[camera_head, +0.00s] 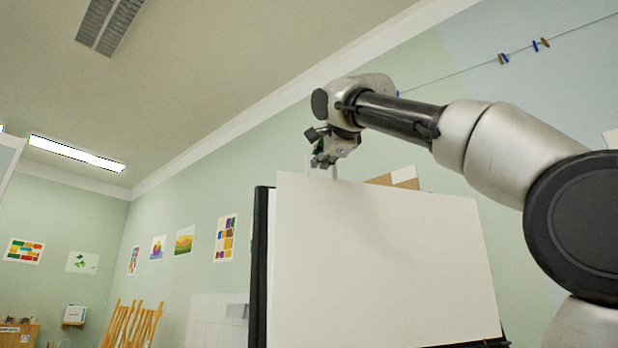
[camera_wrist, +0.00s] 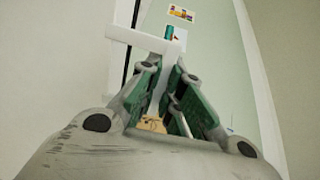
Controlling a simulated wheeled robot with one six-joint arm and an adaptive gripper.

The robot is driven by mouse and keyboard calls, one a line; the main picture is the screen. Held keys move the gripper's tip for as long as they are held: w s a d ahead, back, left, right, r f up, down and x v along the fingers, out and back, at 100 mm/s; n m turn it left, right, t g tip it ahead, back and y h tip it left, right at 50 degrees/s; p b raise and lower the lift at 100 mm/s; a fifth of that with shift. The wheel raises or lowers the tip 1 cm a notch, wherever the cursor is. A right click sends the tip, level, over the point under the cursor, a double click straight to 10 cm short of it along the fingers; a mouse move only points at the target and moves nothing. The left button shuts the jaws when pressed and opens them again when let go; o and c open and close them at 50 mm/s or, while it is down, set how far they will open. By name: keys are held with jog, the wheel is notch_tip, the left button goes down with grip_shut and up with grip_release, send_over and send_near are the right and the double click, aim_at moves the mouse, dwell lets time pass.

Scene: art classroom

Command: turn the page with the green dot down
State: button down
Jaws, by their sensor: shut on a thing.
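A large blank white page (camera_head: 385,260) stands nearly upright in the head view, in front of a dark-edged board (camera_head: 259,265). No green dot shows on the side of the page that faces me. My gripper (camera_head: 323,162) is at the page's top edge, left of its middle. It is shut on a white tab there, which shows in the wrist view as a pale bar (camera_wrist: 135,37) reaching between the green-sided fingers (camera_wrist: 172,75). The gripper and my arm come in from above and the right. The exact contact is small and hard to see.
A brown and white piece (camera_head: 395,179) shows behind the page's top edge. Wooden easels (camera_head: 130,325) stand far off at the lower left. A line with clothespins (camera_head: 503,58) crosses the wall at the upper right. Air left of the board is clear.

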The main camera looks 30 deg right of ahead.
jog(key=s+a+f, duration=0.1)
jog(key=s, duration=0.8)
jog(key=shift+a, duration=0.15)
jog(key=shift+s, duration=0.1)
dwell(0.3)
